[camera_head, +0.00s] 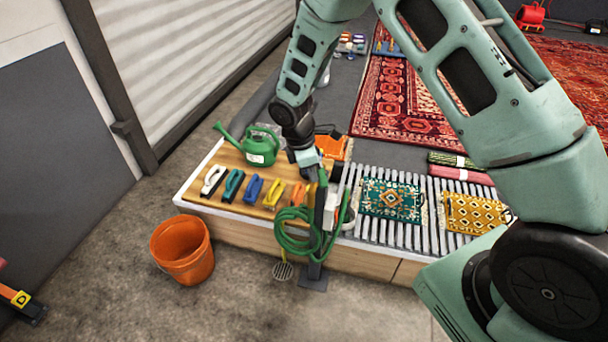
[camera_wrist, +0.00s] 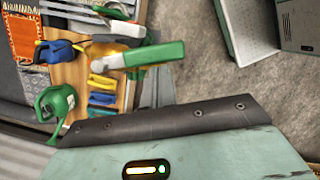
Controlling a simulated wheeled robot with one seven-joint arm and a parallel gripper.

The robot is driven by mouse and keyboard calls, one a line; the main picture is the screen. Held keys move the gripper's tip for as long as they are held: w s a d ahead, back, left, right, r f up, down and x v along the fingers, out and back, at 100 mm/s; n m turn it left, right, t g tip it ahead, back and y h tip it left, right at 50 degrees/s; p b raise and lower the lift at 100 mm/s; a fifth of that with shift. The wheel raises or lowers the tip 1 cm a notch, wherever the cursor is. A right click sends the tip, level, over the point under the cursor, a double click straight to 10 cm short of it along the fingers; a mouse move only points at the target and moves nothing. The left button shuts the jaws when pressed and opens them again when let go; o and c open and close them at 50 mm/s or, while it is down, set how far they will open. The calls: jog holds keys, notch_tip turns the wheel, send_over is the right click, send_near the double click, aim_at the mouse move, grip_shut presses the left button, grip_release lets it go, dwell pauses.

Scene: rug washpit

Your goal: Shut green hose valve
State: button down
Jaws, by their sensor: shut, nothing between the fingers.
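A green hose (camera_head: 292,238) hangs in coils on a post at the front edge of the washpit bench. A small green part (camera_head: 323,180), probably the valve's handle, shows at the top of the post beside my gripper. In the wrist view a green lever-like piece (camera_wrist: 157,54) lies near a yellowish body (camera_wrist: 112,60), apparently the valve; its exact setting cannot be told. My gripper (camera_head: 312,175) points down at the post top, close to the green part, and is shut with nothing held. Whether it touches the valve is hidden.
A green watering can (camera_head: 260,147) and several coloured brushes (camera_head: 252,190) stand on the wooden board to the left. An orange bucket (camera_head: 183,250) sits on the floor. Small teal (camera_head: 390,200) and yellow (camera_head: 474,213) rugs lie on slats to the right. Open floor lies in front.

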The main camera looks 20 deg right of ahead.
jog(key=d+n, duration=0.1)
jog(key=n, duration=0.1)
jog(key=s+d+n+t+p, duration=0.1)
jog(key=shift+s+d+r+n, duration=0.1)
jog(key=shift+s+n, duration=0.05)
jog(key=shift+n, duration=0.25)
jog(key=shift+w+d+n+t+y+p, duration=0.15)
jog(key=shift+d+n+t+p, duration=0.3)
jog(key=shift+d+n, duration=1.1)
jog(key=shift+w+d+n+t+y+p, duration=0.2)
jog(key=shift+d+n+p, duration=0.45)
jog(key=shift+d+n, duration=0.9)
jog(key=shift+s, duration=0.1)
